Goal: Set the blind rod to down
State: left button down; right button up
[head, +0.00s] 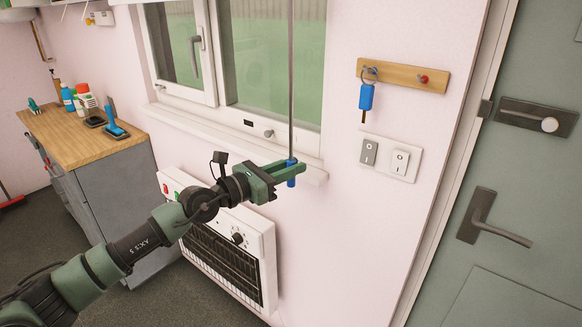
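The blind rod (291,80) is a thin grey rod hanging straight down in front of the window's right pane. Its lower end has a blue handle (291,183), near the window sill's right end. My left gripper (291,170) reaches in from the lower left. Its green fingers lie close together around the blue handle and look shut on it. Handle parts show above and below the front finger; the middle is hidden. The blind itself and the rod's top are out of view. My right gripper is not in view.
A white heater (262,240) is on the wall below the sill (190,122). Right of the rod are a key rack (400,76) with a blue-tagged key (366,97), two switches (385,157) and a grey door (540,200). A wood-topped cabinet (70,140) stands left.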

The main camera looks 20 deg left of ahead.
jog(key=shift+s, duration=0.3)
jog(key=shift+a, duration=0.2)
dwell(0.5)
pick_arm(q)
jog(key=shift+f, duration=0.1)
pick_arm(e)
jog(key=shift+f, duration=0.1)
